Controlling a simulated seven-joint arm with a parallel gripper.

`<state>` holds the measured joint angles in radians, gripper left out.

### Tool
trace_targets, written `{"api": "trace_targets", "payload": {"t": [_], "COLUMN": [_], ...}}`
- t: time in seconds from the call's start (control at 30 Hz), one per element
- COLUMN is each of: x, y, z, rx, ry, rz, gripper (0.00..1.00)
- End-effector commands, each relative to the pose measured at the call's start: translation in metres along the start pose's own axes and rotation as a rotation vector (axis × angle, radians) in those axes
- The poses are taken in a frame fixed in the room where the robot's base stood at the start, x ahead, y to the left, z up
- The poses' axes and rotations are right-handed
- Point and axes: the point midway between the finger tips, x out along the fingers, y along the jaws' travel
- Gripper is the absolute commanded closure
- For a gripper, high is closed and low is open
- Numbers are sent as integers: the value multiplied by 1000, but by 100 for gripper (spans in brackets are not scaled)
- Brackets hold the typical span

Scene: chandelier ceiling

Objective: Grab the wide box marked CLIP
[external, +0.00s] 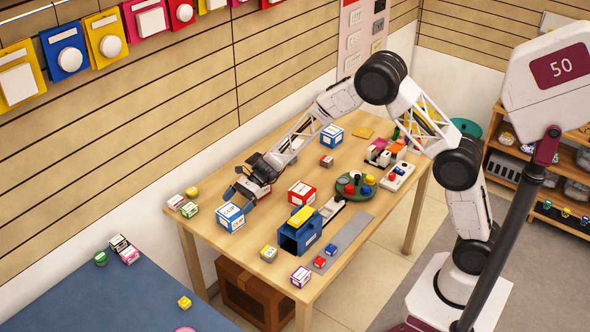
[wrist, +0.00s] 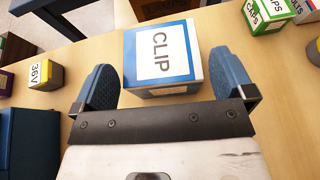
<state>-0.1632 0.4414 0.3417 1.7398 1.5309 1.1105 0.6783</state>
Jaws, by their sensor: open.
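The wide CLIP box (wrist: 187,54) is white with blue edges and lies label-up on the wooden table. In the external view the blue-and-white box (external: 230,217) stands near the table's left end, just in front of my gripper (external: 239,199). In the wrist view my gripper (wrist: 165,82) is open, with one blue finger on each side of the box's near end. Nothing is held. Most of the box extends beyond the fingertips. I cannot tell whether either finger touches it.
A blue machine with a yellow top (external: 300,232) and a red-and-white box (external: 301,193) stand to the right. A small 36V box (wrist: 40,76) lies left in the wrist view; green CAPS boxes (wrist: 266,15) lie right. Another blue-and-white box (external: 332,136) stands further back.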

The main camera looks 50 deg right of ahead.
Motion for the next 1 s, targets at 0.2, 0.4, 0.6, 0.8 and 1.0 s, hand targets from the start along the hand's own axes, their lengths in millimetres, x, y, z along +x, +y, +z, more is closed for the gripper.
{"api": "trace_targets", "payload": {"t": [0.2, 0.4, 0.6, 0.8, 1.0], "x": [25, 41, 43, 43, 43], "y": [1, 1, 1, 1, 1], "z": [-1, -1, -1, -1, -1], "rx": [1, -1, 0, 0, 0], "ry": [0, 0, 0, 0, 0], "rz": [0, 0, -1, -1, -1], "gripper": [0, 0, 0, 0, 0]}}
